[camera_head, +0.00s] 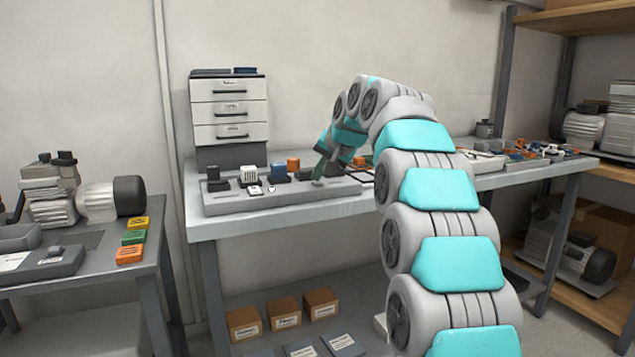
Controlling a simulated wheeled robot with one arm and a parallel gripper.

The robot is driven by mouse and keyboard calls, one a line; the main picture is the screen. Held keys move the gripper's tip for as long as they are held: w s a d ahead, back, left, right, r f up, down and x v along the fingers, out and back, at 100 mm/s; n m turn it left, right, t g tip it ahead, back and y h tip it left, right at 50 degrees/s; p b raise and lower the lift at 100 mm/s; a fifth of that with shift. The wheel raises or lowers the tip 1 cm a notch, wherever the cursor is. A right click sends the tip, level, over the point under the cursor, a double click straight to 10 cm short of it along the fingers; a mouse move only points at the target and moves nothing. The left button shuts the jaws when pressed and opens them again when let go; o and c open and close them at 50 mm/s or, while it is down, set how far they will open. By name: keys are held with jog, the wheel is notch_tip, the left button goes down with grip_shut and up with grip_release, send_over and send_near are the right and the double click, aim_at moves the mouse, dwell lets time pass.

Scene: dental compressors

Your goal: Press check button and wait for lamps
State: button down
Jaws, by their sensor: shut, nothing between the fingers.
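A grey panel (225,205) lies on the middle bench, bearing a row of small modules. They include a black one (214,178), a white one (249,175), a dark blue one (278,173) and an orange one (293,165). Small light marks show in front of the white module; I cannot tell whether they are lamps or lit. My gripper (318,181) is shut and empty, pointing down at the right part of the panel. It hides what lies under it. I cannot make out the check button or whether the fingertips touch it.
A white drawer cabinet (229,108) stands behind the panel. Small parts (535,150) crowd the bench's right end. A left table holds a compressor (85,195) and green, yellow and orange blocks (131,237). Boxes (283,311) sit on the shelf below.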

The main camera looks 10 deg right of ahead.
aim_at(319, 184)
jog(key=shift+r, duration=0.1)
jog(key=shift+r+p, duration=0.8)
jog(key=shift+r, duration=0.1)
jog(key=shift+r+p, duration=1)
jog(key=shift+r, duration=0.3)
jog(key=shift+w+r, duration=0.1)
jog(key=shift+r, duration=1)
jog(key=shift+s+f, duration=0.1)
jog(key=shift+s, duration=0.1)
